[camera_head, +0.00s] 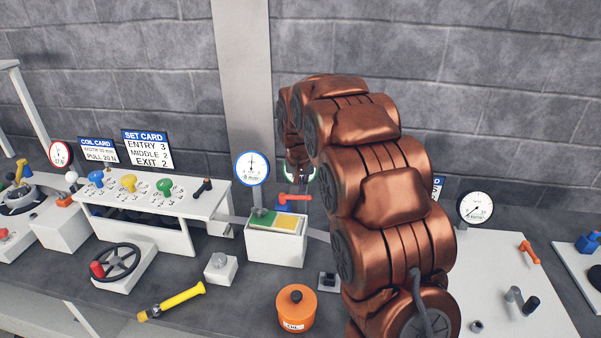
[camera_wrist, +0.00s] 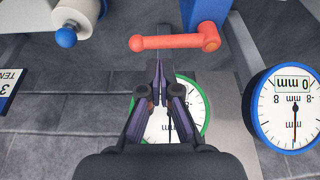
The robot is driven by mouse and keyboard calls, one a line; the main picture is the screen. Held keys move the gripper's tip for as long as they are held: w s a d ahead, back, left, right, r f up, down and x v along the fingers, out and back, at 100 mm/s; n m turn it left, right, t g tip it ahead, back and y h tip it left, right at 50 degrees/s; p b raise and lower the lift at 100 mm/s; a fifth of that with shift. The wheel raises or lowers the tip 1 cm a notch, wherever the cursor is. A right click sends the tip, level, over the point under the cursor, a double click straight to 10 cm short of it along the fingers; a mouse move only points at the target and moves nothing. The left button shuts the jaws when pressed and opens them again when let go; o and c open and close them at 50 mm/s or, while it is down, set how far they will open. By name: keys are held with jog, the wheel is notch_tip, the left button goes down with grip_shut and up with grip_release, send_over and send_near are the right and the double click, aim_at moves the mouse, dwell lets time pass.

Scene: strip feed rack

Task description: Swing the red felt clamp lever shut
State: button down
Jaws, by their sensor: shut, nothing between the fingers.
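The red clamp lever (camera_wrist: 172,42) lies across the wrist view, its rounded free end on the left and its pivot on the right at a blue block (camera_wrist: 204,14). In the head view the lever (camera_head: 295,197) shows as a short red bar just behind the white box with green and yellow pads. My gripper (camera_wrist: 158,72) is shut and empty. Its fingertips lie just below the lever's middle in the wrist view; I cannot tell whether they touch it. In the head view my arm hides most of the gripper.
A green-rimmed dial (camera_wrist: 188,112) lies behind my fingers, and a blue-rimmed dial (camera_wrist: 292,132) stands at the right. A white roller with a blue knob (camera_wrist: 66,37) is at upper left. In the head view, the white pad box (camera_head: 275,247) and orange pot (camera_head: 295,310) stand left of my arm.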

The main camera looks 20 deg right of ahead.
jog(key=shift+w+f, duration=0.1)
jog(key=shift+f, duration=0.4)
jog(key=shift+f+b, duration=0.1)
jog(key=shift+b, duration=0.3)
